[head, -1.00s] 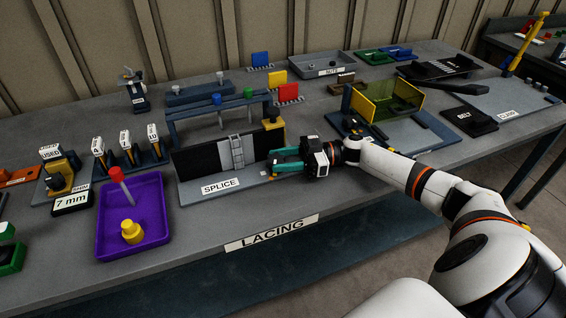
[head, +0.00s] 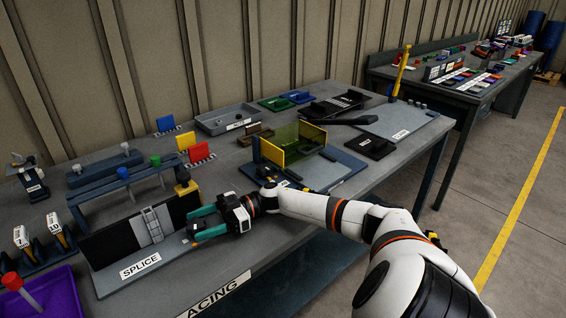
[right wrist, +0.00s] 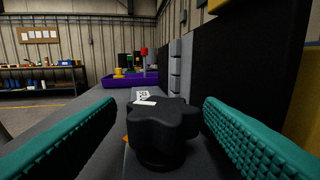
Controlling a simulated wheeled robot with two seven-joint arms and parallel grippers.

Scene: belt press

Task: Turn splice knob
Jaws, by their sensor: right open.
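The splice knob (right wrist: 160,128) is a black lobed knob in the right wrist view. It stands between the two teal fingers of my right gripper (right wrist: 160,135). The fingers are open, one on each side, with a visible gap to the knob. In the head view my right gripper (head: 192,226) is low at the right end of the splice fixture (head: 104,243), in front of its black upright panel. The knob is small and hard to make out there between the fingers. A white SPLICE label (head: 140,266) is on the fixture's front. My left gripper is not in view.
A purple tray (head: 62,292) with a red-topped tool is at the lower left. A yellow guard (head: 290,150) stands right of my gripper. A blue rail frame (head: 95,200) stands behind the splice panel. The bench's front edge runs below the gripper.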

